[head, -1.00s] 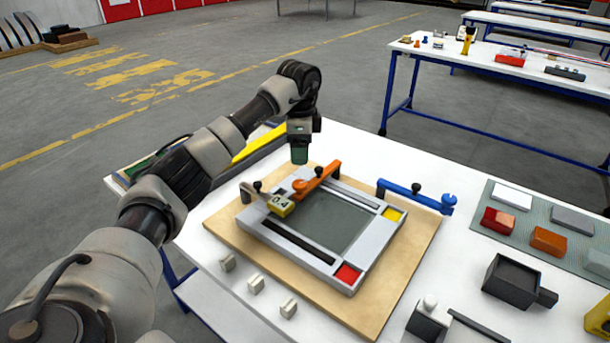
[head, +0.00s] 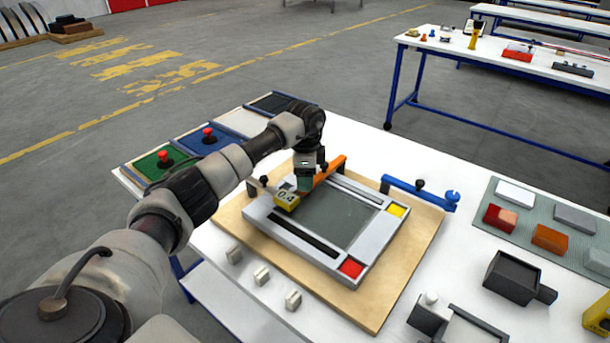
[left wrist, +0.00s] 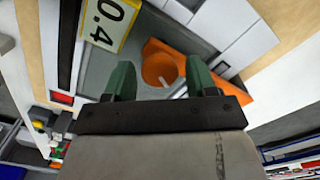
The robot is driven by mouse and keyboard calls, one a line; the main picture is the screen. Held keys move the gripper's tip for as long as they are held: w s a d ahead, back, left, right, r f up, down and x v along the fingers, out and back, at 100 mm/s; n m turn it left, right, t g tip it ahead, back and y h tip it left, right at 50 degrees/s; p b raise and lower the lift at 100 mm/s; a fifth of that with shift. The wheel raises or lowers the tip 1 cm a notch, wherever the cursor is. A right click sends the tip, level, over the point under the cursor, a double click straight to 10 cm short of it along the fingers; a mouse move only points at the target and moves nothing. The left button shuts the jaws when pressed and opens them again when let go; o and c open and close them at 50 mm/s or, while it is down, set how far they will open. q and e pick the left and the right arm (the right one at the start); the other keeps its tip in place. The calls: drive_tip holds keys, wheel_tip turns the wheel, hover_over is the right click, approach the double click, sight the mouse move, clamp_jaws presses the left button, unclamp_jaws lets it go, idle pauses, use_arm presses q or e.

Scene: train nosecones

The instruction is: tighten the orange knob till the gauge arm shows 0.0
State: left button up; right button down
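The orange knob (left wrist: 160,68) shows in the left wrist view between the two green fingertips of my left gripper (left wrist: 160,78). The fingers stand apart, with a gap visible on both sides of the knob. In the head view my left gripper (head: 305,184) is low over the near end of the orange arm (head: 328,172) and hides the knob. My right gripper is not in view.
The grey frame (head: 290,248) lies on a wooden board (head: 372,318). A blue arm (head: 418,191) is at its far right corner. Several small pale blocks stand on the near left table. A dark box (head: 515,280) and a mat with coloured blocks are to the right.

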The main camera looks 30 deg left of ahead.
use_arm(q)
drive_tip(key=c, duration=0.7)
drive_tip(key=shift+m, duration=0.3)
drive_tip(key=m, duration=0.2)
drive_tip(key=shift+r+m, duration=0.1)
drive_tip(key=shift+m, duration=0.2)
drive_tip(key=m, duration=0.4)
drive_tip(key=shift+m, duration=0.3)
drive_tip(key=m, duration=1.1)
drive_tip(key=shift+m+b, duration=0.4)
